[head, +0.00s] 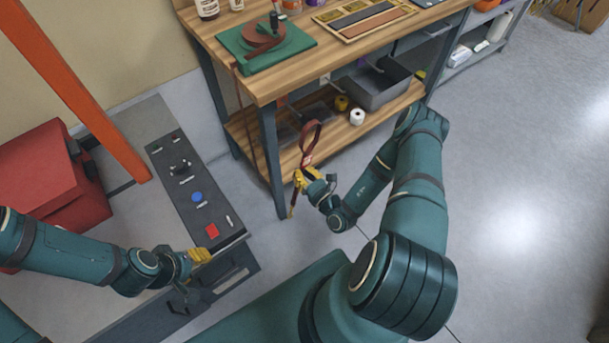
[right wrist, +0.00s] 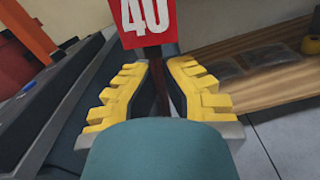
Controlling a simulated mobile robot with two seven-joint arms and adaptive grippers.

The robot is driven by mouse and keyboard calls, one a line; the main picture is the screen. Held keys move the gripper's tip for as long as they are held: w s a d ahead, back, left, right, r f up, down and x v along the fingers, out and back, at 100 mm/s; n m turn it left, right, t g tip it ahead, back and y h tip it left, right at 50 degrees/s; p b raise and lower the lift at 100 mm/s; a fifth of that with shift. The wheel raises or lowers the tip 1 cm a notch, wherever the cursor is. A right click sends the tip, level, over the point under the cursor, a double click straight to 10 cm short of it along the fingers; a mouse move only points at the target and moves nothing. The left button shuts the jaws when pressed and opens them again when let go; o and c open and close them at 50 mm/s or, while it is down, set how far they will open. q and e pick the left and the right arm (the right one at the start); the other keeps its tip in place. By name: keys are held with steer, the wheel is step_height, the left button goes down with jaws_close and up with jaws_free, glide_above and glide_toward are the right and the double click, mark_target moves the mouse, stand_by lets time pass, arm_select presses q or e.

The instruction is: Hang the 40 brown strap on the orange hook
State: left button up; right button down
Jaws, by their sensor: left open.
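The brown strap (head: 309,137) with the red 40 tag (right wrist: 145,20) is in my right gripper (head: 304,180), its loop standing above the fingers and a tail hanging below. In the right wrist view the yellow fingers of my right gripper (right wrist: 160,95) close on the dark strap (right wrist: 162,88) just below the tag. My right gripper is in front of the workbench's lower shelf. My left gripper (head: 196,266) is open and empty, low above the dark control console. I cannot make out an orange hook in either view; only an orange beam (head: 75,90) shows at left.
The wooden workbench (head: 285,75) bears a green mat (head: 290,48) with a coiled brown band. Its lower shelf (head: 262,150) holds a grey bin (head: 380,88) and tape rolls. The console (head: 190,185) and a red case (head: 50,180) stand at left. Floor at right is clear.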

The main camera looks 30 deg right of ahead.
steer(key=shift+w+a+f+b, duration=0.1)
steer(key=shift+w+f+b, duration=0.4)
steer(key=shift+w, duration=1.05)
steer(key=shift+w+a+f+b, duration=0.2)
steer(key=shift+w+b, duration=0.45)
steer(key=shift+w, duration=0.95)
steer(key=shift+w+a+f+b, duration=0.1)
steer(key=shift+w+f+b, duration=0.4)
steer(key=shift+w, duration=1.05)
steer(key=c, duration=1.1)
jaws_free()
steer(key=shift+o, duration=0.2)
steer(key=shift+s, duration=0.1)
steer(key=s+d, duration=0.1)
steer(key=s, duration=1)
steer(key=shift+s, duration=0.4)
